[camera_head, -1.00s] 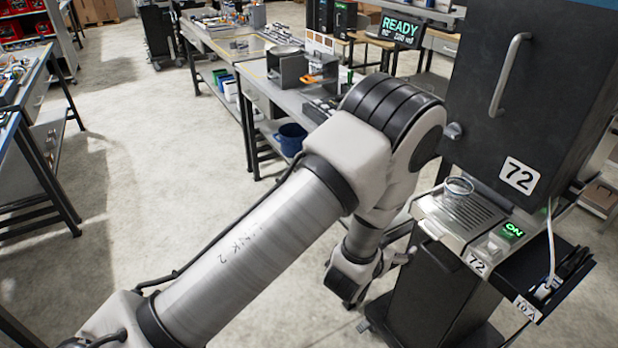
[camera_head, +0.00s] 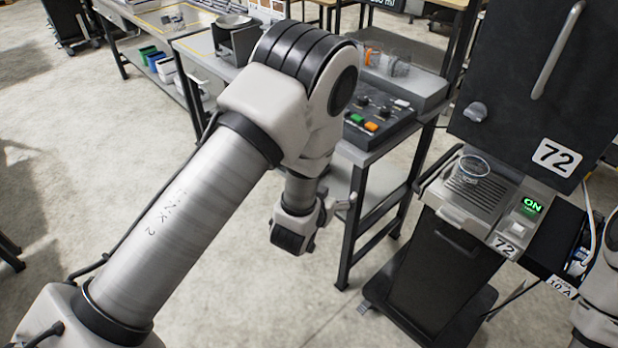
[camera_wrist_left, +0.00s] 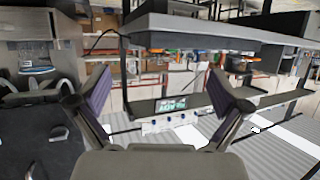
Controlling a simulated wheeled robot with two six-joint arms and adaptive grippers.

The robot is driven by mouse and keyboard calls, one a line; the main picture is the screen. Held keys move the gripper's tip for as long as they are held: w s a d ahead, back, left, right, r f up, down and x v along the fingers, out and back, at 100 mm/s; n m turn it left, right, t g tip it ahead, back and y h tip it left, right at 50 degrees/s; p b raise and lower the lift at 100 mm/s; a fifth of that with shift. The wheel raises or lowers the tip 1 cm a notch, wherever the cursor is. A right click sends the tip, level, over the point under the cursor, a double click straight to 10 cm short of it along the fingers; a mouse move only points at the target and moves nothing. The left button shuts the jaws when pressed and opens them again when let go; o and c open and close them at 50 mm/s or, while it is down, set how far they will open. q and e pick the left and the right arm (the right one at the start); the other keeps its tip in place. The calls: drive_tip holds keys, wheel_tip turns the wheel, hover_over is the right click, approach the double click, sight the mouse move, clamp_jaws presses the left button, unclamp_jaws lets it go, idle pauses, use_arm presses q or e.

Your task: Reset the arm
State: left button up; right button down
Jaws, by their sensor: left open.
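My left arm comes in from the left in the head view, bent at the elbow. My left gripper (camera_head: 343,205) hangs below the elbow, to the left of the dispenser. In the left wrist view the two fingers of the left gripper (camera_wrist_left: 158,100) are spread wide with nothing between them. The black dispenser marked 72 (camera_head: 530,90) stands at the right with its door shut. A clear glass (camera_head: 473,166) stands on its drip tray (camera_head: 452,207), apart from my gripper. Part of my right arm shows at the right edge; its gripper is out of view.
A lit green ON switch (camera_head: 531,205) sits beside the drip tray. The floor (camera_head: 250,290) below my gripper is clear.

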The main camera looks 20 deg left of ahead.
use_arm(q)
drive_tip(key=s+a+f+n+g, duration=0.1)
drive_tip(key=s+a+f+g, duration=0.2)
drive_tip(key=s+f, duration=0.55)
drive_tip(key=s+a+f+n+g, duration=0.1)
drive_tip(key=s+a+f+g, duration=0.25)
drive_tip(key=s+f, duration=0.5)
drive_tip(key=s+f+m+g, duration=0.1)
drive_tip(key=s+g, duration=0.6)
drive_tip(key=s, duration=0.9)
drive_tip(key=shift+s+d+f+m, duration=0.3)
drive_tip(key=shift+s+f, duration=0.1)
drive_tip(key=shift+f, duration=0.1)
